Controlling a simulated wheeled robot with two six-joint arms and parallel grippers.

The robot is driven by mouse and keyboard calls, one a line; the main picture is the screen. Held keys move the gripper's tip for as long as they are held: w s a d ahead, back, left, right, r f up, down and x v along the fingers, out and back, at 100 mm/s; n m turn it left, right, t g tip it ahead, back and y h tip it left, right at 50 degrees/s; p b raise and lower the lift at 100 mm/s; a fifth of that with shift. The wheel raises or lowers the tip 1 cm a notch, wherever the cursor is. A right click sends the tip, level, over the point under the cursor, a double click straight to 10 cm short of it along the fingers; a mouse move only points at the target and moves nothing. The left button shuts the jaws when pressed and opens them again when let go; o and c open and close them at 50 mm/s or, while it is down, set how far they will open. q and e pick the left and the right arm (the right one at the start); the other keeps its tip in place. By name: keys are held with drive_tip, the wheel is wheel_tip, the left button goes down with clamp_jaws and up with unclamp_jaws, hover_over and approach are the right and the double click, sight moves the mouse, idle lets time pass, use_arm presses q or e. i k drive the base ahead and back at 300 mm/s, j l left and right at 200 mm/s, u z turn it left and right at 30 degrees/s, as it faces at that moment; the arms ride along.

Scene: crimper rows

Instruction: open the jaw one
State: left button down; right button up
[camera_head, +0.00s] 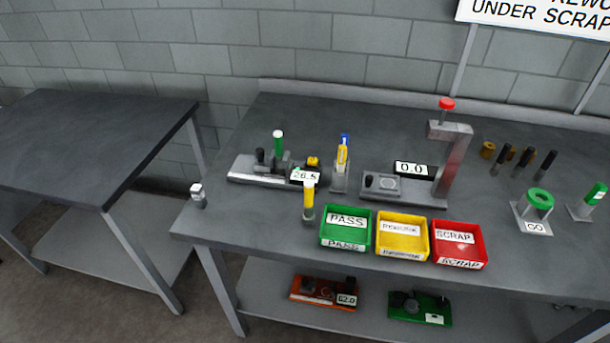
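A gauge-like fixture with a grey base plate (244,169) lies at the left back of the right-hand table. It carries grey and black blocks, an upright green handle with a white top (279,143), a yellow knob (313,162) and a display reading 26.5 (305,176). The gap between its blocks is too small to judge. A second fixture, a grey press (455,160) with a red knob (446,104), stands to the right, with a display reading 0.0 (411,168). No label names a jaw. Neither of my grippers is in view.
Green PASS (345,245), yellow (401,254) and red SCRAP (459,262) trays line the front edge. A yellow-handled tool (309,201) stands left of them. A green ring gauge (539,199) stands at right. The left table (90,135) is bare.

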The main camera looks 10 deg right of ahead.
sight(264, 164)
drive_tip(key=i+l, duration=0.25)
drive_tip(key=l, duration=0.2)
drive_tip(key=i+l, duration=0.2)
drive_tip(key=l, duration=0.2)
drive_tip(key=i+l, duration=0.25)
drive_tip(key=l, duration=0.2)
